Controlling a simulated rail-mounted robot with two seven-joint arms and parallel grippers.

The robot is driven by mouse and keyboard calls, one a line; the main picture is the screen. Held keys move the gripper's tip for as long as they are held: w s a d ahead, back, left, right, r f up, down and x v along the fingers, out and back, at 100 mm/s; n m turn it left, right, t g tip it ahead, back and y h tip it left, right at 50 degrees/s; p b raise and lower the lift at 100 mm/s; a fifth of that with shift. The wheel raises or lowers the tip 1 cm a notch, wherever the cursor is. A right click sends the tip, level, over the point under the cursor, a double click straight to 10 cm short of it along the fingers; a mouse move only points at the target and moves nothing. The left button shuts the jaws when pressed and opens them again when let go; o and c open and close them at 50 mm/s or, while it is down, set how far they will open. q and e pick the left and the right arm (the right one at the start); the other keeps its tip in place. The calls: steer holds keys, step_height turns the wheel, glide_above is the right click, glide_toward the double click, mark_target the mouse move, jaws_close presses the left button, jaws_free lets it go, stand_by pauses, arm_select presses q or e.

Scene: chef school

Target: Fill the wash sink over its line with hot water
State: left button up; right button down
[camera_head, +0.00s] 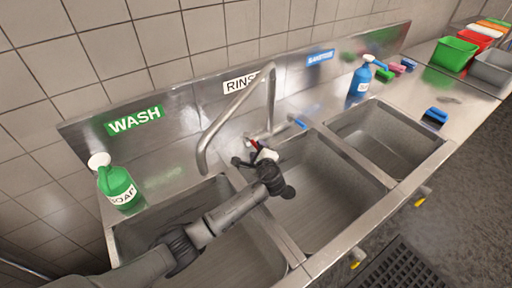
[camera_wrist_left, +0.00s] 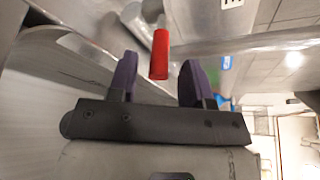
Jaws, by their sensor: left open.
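The wash sink (camera_head: 185,207) is the left basin under the green WASH sign (camera_head: 136,120). My left arm crosses it and hides part of its inside; I cannot make out a fill line. The bent steel faucet (camera_head: 228,108) stands behind the basins, its spout end over the back right of the wash sink. No stream shows at the spout. A red tap handle (camera_head: 255,145) sits at the faucet base. My left gripper (camera_head: 252,158) is open beside it. In the left wrist view the red handle (camera_wrist_left: 159,54) appears between the two open fingers (camera_wrist_left: 158,80), apparently untouched. My right gripper is out of view.
A blue tap handle (camera_head: 300,122) is right of the faucet base. The rinse basin (camera_head: 325,190) and a third basin (camera_head: 390,140) lie to the right. A green soap jug (camera_head: 118,187) stands at the left, a blue bottle (camera_head: 360,82) at the back right.

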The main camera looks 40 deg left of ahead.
mark_target(256, 146)
arm_select(q)
steer(key=shift+b+x, duration=0.3)
steer(key=shift+x, duration=1.5)
steer(key=shift+c, duration=0.3)
jaws_close()
